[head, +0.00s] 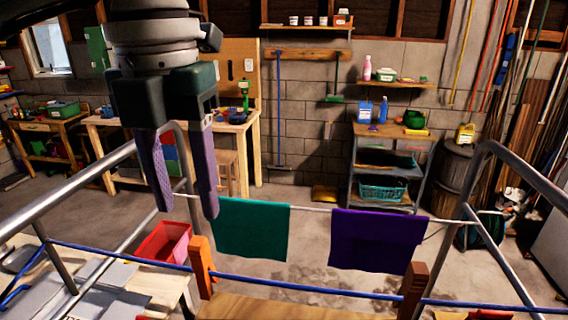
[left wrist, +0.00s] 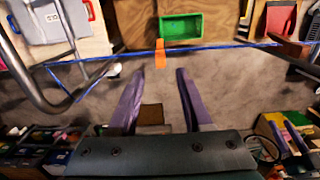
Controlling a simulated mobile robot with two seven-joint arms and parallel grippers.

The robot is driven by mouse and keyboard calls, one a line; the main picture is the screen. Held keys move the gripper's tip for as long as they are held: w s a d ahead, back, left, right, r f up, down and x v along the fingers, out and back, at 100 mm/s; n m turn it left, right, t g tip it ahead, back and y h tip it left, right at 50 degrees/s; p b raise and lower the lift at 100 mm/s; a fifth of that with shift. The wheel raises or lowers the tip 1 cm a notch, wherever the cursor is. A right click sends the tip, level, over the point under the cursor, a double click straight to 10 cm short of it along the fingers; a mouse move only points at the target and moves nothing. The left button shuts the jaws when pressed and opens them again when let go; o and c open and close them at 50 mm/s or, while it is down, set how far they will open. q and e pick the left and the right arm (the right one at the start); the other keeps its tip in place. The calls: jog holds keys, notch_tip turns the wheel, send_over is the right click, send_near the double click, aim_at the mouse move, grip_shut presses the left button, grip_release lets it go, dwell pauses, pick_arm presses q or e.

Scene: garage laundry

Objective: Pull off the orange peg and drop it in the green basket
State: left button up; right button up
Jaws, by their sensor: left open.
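The orange peg (head: 201,265) sits upright on the near blue line (head: 330,290) in the head view. In the left wrist view the orange peg (left wrist: 160,54) straddles the line just beyond my fingertips, between them. The green basket (left wrist: 181,28) stands on a wooden surface beyond the peg in the left wrist view; it is not visible in the head view. My left gripper (head: 187,210) is open and empty, pointing down, its purple fingers apart. It also shows in the left wrist view (left wrist: 161,76).
A brown peg (head: 413,289) grips the same line at right. A teal cloth (head: 252,230) and a purple cloth (head: 377,240) hang on a farther line. A red bin (head: 165,243) stands on the left. Metal frame tubes (head: 70,200) flank both sides.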

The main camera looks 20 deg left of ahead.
aim_at(197, 240)
pick_arm(q)
notch_tip(197, 240, down, 8)
jog(key=b, duration=0.6)
jog(key=shift+w, duration=0.1)
jog(key=shift+r, duration=0.1)
grip_shut()
jog(key=shift+r, duration=0.1)
jog(key=shift+r+p, duration=1.85)
jog(key=shift+r, duration=1.1)
